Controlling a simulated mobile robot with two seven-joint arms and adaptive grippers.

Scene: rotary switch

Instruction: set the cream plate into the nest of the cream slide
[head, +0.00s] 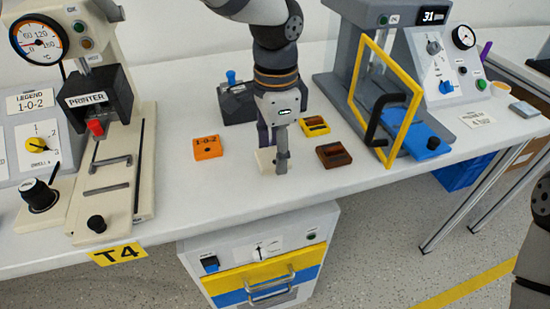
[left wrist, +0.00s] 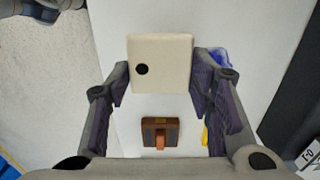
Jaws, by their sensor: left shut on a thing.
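The cream plate (head: 265,160) is a small square block beneath my left gripper (head: 280,165), over the middle of the table. In the left wrist view, the cream plate (left wrist: 160,60) has a dark round spot and sits between the two fingers, gripped by them. I cannot tell whether it touches the table. The cream slide (head: 112,212) is at the left under the printer, with grey bars across it and a black knob at its front. Its nest is hard to make out. My right gripper is not in view.
A yellow frame (head: 388,100) stands farther right. Table between the orange block and the slide is clear.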

